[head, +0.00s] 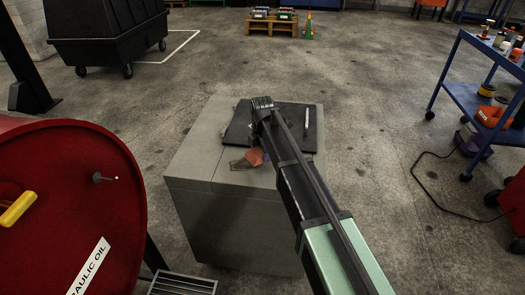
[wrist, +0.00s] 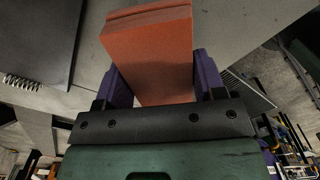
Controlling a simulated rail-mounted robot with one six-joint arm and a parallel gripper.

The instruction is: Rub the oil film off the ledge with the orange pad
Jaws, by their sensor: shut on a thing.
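The orange pad (wrist: 150,60) is held between the two purple fingers of my gripper (wrist: 162,72), which is shut on it. In the head view the pad (head: 254,157) shows at the left side of my arm, over the near part of the grey block's top, the ledge (head: 203,160). A brownish, dull patch (head: 239,165), which looks like the oil film, lies just left of the pad near the front edge. My arm hides part of the ledge and most of the gripper there. I cannot tell whether the pad touches the surface.
A dark mat (head: 238,131) lies on the block's far part, with a white pen-like object (head: 307,119) on it. A blue cart (head: 470,95) stands at right. The floor between is mostly clear.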

